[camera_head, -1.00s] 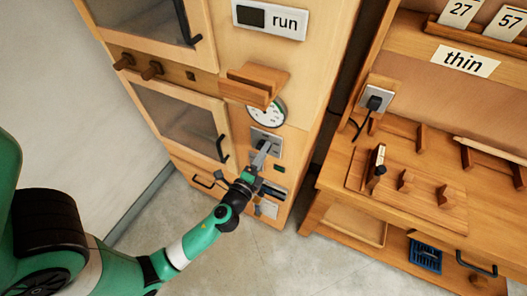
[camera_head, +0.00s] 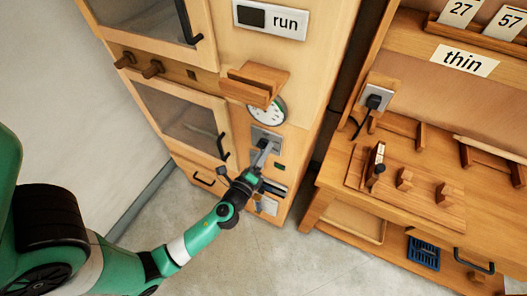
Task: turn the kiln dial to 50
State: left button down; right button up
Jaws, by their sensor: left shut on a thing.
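The kiln cabinet (camera_head: 300,60) is light wood, with a "run" sign (camera_head: 270,19) near its top. A round white dial gauge (camera_head: 270,112) sits under a wooden block (camera_head: 255,84) that hides part of it. Its reading is too small to make out. Below it is a grey plate (camera_head: 267,138) on the cabinet front. My left gripper (camera_head: 262,154) is at this plate, its fingers shut on a small part there. The fingers hide most of that part. My right gripper is not in view.
Two windowed doors with dark handles (camera_head: 222,146) are left of the panel. A wooden bench (camera_head: 340,182) stands at the right, with a pegged board, a "thin" label (camera_head: 465,61), a plug socket (camera_head: 374,102) and a blue basket (camera_head: 424,255). Bare floor (camera_head: 240,262) lies in front.

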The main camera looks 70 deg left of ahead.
pick_arm(q)
jog(key=shift+c, duration=1.4)
grip_release()
jog(key=v, duration=1.1)
jog(key=shift+s+d+b, duration=0.2)
jog(key=shift+s+b, duration=0.1)
